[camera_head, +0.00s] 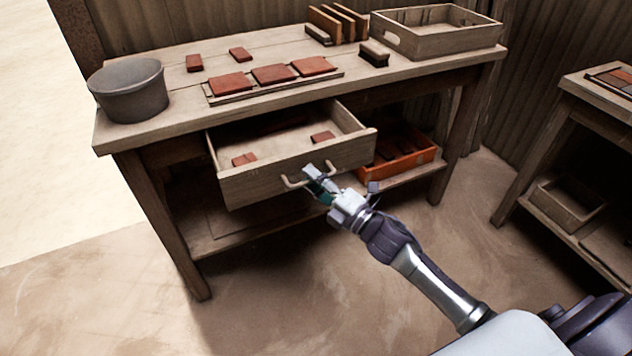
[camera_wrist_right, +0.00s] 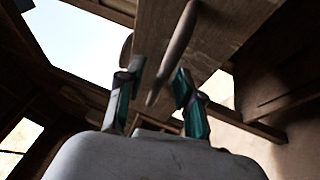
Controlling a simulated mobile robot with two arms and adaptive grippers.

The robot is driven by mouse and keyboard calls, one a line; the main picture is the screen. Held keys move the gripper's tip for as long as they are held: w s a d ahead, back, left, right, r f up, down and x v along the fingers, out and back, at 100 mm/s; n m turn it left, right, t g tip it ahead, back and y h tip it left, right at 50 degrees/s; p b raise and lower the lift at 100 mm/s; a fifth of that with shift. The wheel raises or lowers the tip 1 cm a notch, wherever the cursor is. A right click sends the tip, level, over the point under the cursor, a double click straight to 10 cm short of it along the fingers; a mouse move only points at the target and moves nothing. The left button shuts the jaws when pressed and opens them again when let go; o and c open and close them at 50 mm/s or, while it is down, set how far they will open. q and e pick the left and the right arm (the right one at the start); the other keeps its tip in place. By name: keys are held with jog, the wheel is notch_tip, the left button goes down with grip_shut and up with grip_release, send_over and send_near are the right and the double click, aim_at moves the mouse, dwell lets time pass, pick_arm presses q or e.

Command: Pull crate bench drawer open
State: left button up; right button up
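The wooden crate bench (camera_head: 150,180) has its drawer (camera_head: 265,183) pulled out, with its inside showing and a few red tiles in it. The drawer's curved handle (camera_head: 292,184) is on the front panel. My right gripper (camera_head: 318,183) is at the right part of this handle. In the right wrist view, the handle bar (camera_wrist_right: 172,55) runs between the two green-sided fingers (camera_wrist_right: 160,85). The fingers stand apart with visible space beside the bar; firm contact is not shown. My left gripper is not in view.
On the bench top are a grey bucket (camera_head: 129,92), red tiles on a board (camera_head: 272,74), a brush (camera_head: 374,55) and a wooden crate (camera_head: 440,38). An orange crate (camera_head: 405,160) sits on the lower shelf. Another table (camera_head: 590,95) stands right. The floor in front is clear.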

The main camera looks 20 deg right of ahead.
jog(key=v, duration=1.2)
